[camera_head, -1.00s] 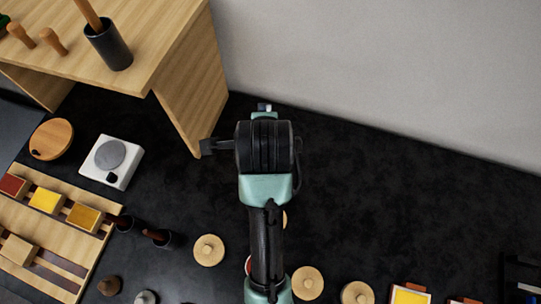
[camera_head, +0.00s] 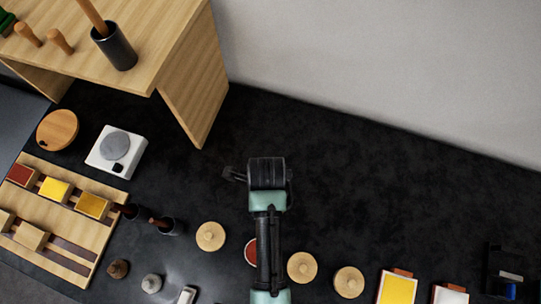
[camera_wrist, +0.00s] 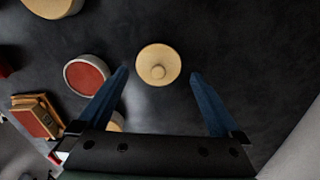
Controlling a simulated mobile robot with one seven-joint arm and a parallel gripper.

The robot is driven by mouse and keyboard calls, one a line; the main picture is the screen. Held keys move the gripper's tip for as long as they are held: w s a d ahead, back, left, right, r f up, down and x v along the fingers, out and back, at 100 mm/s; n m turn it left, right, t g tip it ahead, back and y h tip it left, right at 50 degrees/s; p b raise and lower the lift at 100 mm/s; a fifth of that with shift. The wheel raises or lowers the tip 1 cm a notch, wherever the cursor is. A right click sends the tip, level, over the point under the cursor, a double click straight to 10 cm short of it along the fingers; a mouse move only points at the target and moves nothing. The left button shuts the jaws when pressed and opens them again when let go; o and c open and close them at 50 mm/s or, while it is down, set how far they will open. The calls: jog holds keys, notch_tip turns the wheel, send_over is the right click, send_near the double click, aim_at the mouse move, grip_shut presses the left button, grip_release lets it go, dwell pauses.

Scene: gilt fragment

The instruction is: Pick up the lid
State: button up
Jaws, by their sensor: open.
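Several pale wooden round lids with small knobs lie on the dark surface in the head view: one left of my arm (camera_head: 210,236), one just right of it (camera_head: 301,267), one further right (camera_head: 348,282). In the wrist view a knobbed lid (camera_wrist: 158,65) lies ahead, in line with the gap between my fingers and apart from them. A round pot with red contents (camera_wrist: 86,75) is left of that lid; it also shows partly behind my arm in the head view (camera_head: 250,252). My gripper (camera_wrist: 159,75) is open and empty. Its fingers are hidden in the head view.
A wooden stand (camera_head: 190,95) holding a dark cup (camera_head: 115,48) is at upper left. A white scale-like device (camera_head: 115,150) and a wooden rack of coloured blocks (camera_head: 60,225) are at left. A pale wall (camera_head: 390,70) bounds the back.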

jog(key=f, duration=0.4)
jog(key=shift+s+d+f+p, duration=0.15)
jog(key=shift+d+f+p, duration=0.05)
jog(key=shift+f+p, duration=0.2)
jog(key=c, duration=1)
jog(key=shift+r, duration=0.1)
jog(key=shift+c, duration=0.2)
